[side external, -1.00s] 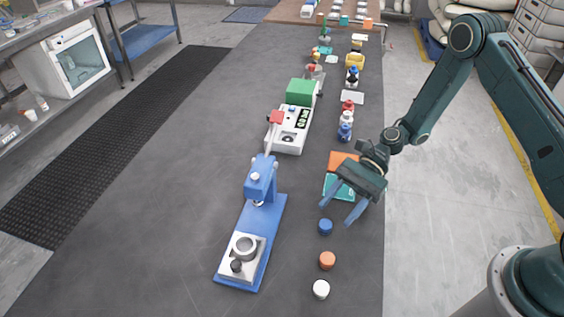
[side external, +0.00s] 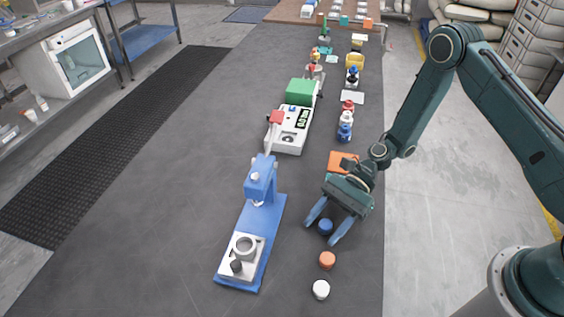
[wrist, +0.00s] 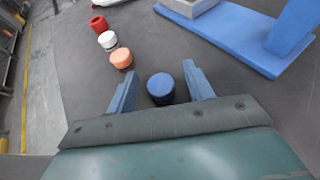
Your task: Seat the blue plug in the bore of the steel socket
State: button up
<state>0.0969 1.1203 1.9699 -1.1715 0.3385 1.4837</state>
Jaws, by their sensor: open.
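The blue plug (side external: 325,227) stands on the dark bench. My gripper (side external: 321,234) is open around it, a finger on each side. In the wrist view the blue plug (wrist: 160,86) sits between the spread fingers, with a gap to each; my gripper (wrist: 160,72) holds nothing. The steel socket (side external: 245,246) is a ring on the steel block at the front of the blue press, left of my gripper. The bore faces up, with no plug seen in it. In the wrist view only part of the steel block (wrist: 192,8) shows at the top edge.
An orange plug (side external: 327,260) and a white plug (side external: 321,289) stand nearer the camera. The wrist view also shows a red plug (wrist: 98,23). The blue press (side external: 262,180) rises left of my gripper, with a black knob (side external: 236,266) on its block. Bench between press and plugs is clear.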

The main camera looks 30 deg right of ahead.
aim_at(326, 224)
jog(key=c, duration=1.1)
jog(key=shift+o, duration=0.2)
notch_tip(326, 224, up, 20)
dwell(0.8)
jog(key=w+d+f+m+t+h, duration=0.1)
jog(key=w+d+m+t+h, duration=0.1)
jog(key=w+d+m+t, duration=0.7)
jog(key=w+d+m+t+h, duration=0.3)
jog(key=d+m+t+h, duration=0.4)
jog(key=d, duration=0.3)
jog(key=shift+w+d+r+m, duration=0.2)
jog(key=shift+d+r+m, duration=0.15)
jog(key=shift+m, duration=0.35)
